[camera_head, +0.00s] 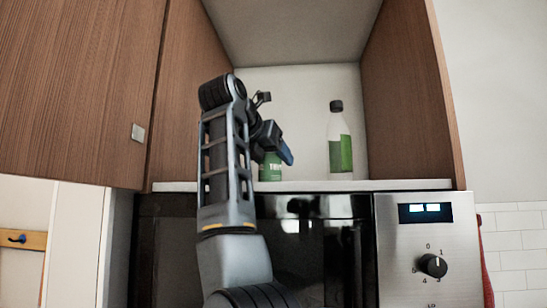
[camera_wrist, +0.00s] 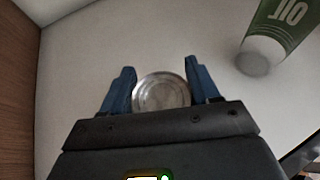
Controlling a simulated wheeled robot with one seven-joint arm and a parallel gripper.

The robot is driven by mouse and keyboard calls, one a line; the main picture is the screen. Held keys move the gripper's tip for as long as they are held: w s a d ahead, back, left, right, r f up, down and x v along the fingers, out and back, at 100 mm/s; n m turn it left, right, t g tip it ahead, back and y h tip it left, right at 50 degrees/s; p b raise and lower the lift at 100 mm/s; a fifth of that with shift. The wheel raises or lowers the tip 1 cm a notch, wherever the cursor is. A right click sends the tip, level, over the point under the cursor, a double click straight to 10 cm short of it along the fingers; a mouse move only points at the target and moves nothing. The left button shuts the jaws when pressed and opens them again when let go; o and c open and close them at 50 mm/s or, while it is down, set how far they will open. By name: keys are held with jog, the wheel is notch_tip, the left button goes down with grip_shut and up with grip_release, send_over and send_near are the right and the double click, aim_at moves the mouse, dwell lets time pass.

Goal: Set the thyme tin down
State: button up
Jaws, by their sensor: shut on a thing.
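The thyme tin (camera_head: 270,168) is green with pale lettering and stands upright at shelf level in the open cabinet, partly hidden by my arm in the head view. In the wrist view its round metallic top (camera_wrist: 161,92) sits between the two blue fingers. My gripper (camera_head: 284,152) is shut on the tin, and it also shows in the wrist view (camera_wrist: 163,85). The tin's base appears at or very near the shelf (camera_head: 400,185); I cannot tell whether it touches.
A green-labelled oil bottle (camera_head: 340,145) with a dark cap stands to the right of the tin, apart from it; it also shows in the wrist view (camera_wrist: 278,35). Wooden cabinet walls (camera_head: 405,85) bound both sides. An oven (camera_head: 430,250) is below. Shelf between tin and bottle is clear.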

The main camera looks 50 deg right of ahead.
jog(key=shift+f, duration=0.15)
jog(key=o, duration=1.1)
jog(key=shift+r, duration=0.25)
jog(key=b+v, duration=0.3)
jog(key=v, duration=0.9)
